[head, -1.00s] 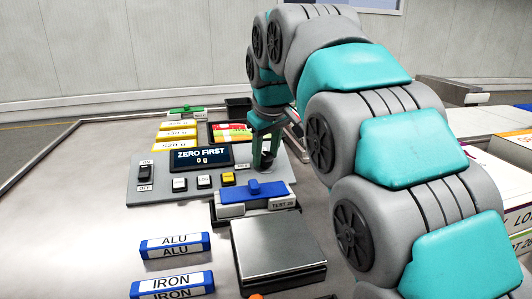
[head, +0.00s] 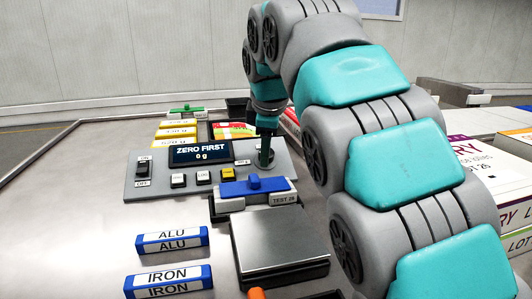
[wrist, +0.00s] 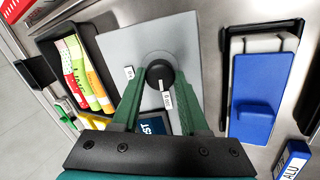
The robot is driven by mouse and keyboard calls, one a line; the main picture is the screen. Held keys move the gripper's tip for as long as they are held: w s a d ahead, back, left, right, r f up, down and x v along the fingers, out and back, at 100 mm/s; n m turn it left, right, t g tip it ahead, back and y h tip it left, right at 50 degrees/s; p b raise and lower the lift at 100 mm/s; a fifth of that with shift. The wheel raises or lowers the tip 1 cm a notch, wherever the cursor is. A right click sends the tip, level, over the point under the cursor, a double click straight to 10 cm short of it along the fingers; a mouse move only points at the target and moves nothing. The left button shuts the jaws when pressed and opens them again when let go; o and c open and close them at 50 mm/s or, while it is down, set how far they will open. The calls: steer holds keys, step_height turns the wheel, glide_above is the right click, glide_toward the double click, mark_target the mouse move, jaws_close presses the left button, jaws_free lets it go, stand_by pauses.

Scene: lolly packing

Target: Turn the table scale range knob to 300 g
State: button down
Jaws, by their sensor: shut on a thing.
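The range knob (wrist: 160,75) is a round black dial with a white mark in the wrist view. It sits on the grey scale panel (wrist: 205,45). The mark points down the picture, towards a small white label (wrist: 167,100); another label (wrist: 129,73) lies to its left. Their print is too small to read. My gripper (wrist: 161,82) is shut on the knob, with a green finger on either side. In the head view my gripper (head: 265,164) reaches down at the panel's right end and largely hides the knob. The display (head: 200,152) reads "ZERO FIRST" and "0 g".
Several buttons (head: 203,178) and an ON/OFF switch (head: 143,164) are left of my gripper. A blue-topped TEST block (head: 254,186) stands close in front, before the steel weighing plate (head: 280,241). ALU (head: 172,241) and IRON (head: 168,281) bars lie at left. Bare table lies further left.

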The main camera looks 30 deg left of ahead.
steer(key=shift+n, duration=0.7)
steer(key=shift+c, duration=2.1)
jaws_free()
steer(key=shift+v, duration=2.05)
steer(key=p+v, duration=0.1)
steer(key=v, duration=0.2)
steer(key=shift+s+r, duration=0.15)
steer(key=shift+r, duration=0.15)
